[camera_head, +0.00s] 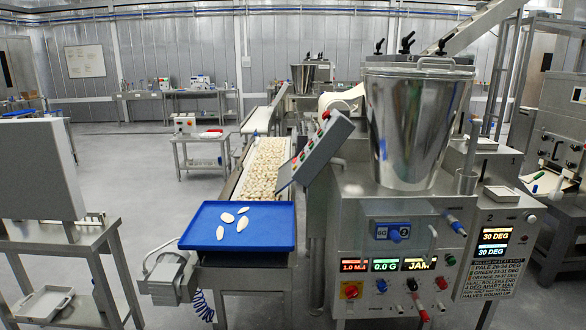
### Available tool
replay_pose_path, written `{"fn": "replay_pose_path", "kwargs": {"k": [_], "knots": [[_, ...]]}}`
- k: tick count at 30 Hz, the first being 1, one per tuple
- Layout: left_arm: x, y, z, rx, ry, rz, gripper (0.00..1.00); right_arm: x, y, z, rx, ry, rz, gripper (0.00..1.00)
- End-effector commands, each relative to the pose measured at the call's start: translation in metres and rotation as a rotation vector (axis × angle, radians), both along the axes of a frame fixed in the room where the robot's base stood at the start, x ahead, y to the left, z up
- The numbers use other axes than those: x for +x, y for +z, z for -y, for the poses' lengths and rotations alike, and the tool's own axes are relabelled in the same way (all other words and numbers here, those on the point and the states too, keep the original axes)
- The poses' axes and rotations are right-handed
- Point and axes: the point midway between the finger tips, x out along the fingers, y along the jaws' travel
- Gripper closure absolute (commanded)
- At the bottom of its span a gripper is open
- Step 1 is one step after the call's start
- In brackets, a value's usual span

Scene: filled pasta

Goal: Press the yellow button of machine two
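A steel machine with a hopper (415,120) stands at right of centre. The cabinet (478,275) at its right side bears a "2" and two displays reading 30 DEG. The front panel shows readouts, one reading JAM (418,264). A tilted control panel (318,148) on the left side carries small red and green buttons. I cannot make out a clearly yellow button. Neither of my grippers is in view.
A blue tray (190,237) with a few pale pasta pieces stands at the end of a pasta-filled conveyor (238,185). A grey panel on a steel table (30,235) is at left. Another machine (560,140) stands at far right.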

Motion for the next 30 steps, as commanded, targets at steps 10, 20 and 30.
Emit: {"fn": "replay_pose_path", "kwargs": {"k": [10, 20, 30], "knots": [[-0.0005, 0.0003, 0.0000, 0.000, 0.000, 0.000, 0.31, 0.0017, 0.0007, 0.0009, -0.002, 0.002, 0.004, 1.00], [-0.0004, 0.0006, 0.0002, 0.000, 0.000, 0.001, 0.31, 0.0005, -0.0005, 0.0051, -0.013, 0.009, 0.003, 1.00], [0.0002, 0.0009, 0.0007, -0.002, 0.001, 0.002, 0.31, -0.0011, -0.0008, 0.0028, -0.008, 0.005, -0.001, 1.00]]}}
